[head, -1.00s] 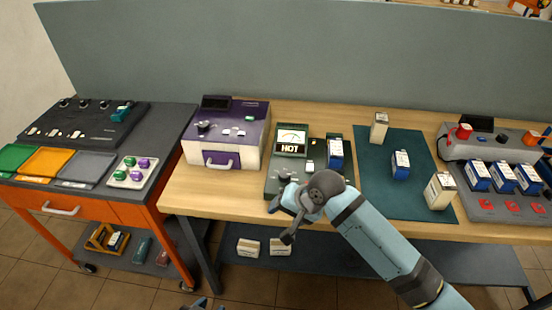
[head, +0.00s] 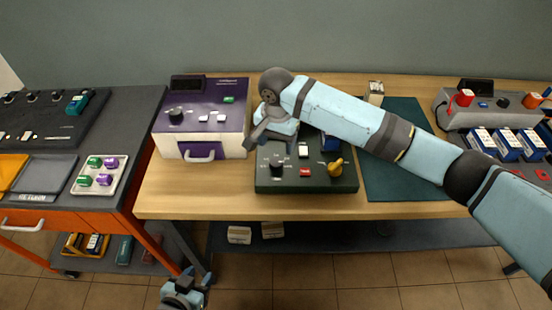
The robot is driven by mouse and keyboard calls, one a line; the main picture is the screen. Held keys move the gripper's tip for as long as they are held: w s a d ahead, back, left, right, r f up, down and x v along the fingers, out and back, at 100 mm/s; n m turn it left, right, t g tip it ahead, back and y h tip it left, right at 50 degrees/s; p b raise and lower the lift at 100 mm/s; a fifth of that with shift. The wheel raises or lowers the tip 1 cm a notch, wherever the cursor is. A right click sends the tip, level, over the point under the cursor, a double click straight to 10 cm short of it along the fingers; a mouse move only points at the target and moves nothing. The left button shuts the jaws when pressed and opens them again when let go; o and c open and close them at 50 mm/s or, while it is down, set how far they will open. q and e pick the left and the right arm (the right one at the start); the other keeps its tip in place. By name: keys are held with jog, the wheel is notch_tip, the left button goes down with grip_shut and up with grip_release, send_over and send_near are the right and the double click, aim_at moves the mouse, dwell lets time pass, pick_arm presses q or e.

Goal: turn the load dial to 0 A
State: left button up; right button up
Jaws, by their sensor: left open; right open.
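The dark green tester (head: 305,180) stands at the table's front edge. A black dial (head: 277,162) with small markings around it sits on its top left, probably the load dial; its setting is too small to read. My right gripper (head: 268,140) is open and empty, above and just behind this dial, apart from it as far as I can tell. My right gripper and arm hide the tester's meter and display. My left gripper (head: 184,292) is open and low, in front of the table at the bottom of the head view.
The tester also has a red button (head: 305,172) and a yellow knob (head: 336,167). A purple-topped box (head: 212,108) with its own black knob (head: 176,115) stands to the left. A dark green mat (head: 405,185) lies to the right. A tray of coloured caps (head: 100,175) sits on the orange cart.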

aim_at(276, 162)
notch_tip(276, 162, down, 8)
jog(key=shift+r, duration=0.2)
jog(key=c, duration=0.9)
